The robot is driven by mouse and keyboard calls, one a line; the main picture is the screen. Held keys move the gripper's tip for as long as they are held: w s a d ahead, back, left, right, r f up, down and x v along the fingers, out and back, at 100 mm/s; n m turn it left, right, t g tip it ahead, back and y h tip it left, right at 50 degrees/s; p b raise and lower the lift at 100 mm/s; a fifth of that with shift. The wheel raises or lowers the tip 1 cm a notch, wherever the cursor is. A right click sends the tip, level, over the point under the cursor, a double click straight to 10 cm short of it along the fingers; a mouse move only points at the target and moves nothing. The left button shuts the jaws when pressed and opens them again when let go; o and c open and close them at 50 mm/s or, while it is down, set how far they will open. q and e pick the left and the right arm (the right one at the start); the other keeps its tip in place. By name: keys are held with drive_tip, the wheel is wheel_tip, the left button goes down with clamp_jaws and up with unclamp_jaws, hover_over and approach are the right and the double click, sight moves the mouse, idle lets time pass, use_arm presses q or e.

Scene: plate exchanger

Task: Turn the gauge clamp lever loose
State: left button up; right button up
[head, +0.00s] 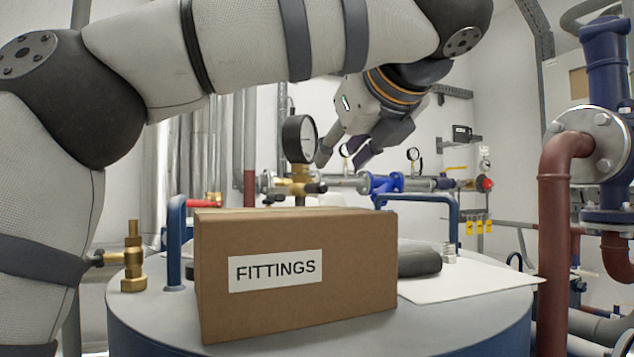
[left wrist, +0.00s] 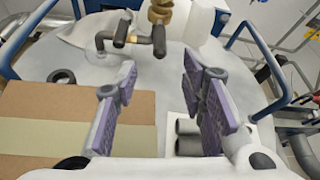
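The pressure gauge (head: 300,139) has a white face and black rim and stands upright on a brass fitting (head: 299,176) behind the cardboard box. Black handle ends (head: 317,188) stick out from this fitting. In the left wrist view the brass fitting (left wrist: 161,12) is at the top, with a black handle (left wrist: 158,42) and a black bar (left wrist: 121,38) beside it; which one is the clamp lever I cannot tell. My left gripper (head: 346,158) points down above the vessel. In its wrist view (left wrist: 162,78) the fingers are wide apart, empty and short of the handles. My right gripper is out of view.
The cardboard box (head: 300,310) marked FITTINGS blocks the front of the vessel top (head: 150,318). Blue rails (head: 174,245) rise at its sides. A brass valve (head: 133,265) stands at left, a white sheet (head: 470,283) lies at right. A red-brown pipe (head: 553,250) stands beyond.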

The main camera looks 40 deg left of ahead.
sight(313, 188)
use_arm(q)
drive_tip(key=x, duration=1)
drive_tip(key=shift+a+f, duration=0.1)
drive_tip(key=shift+f, duration=0.05)
clamp_jaws()
drive_tip(key=shift+w, duration=0.1)
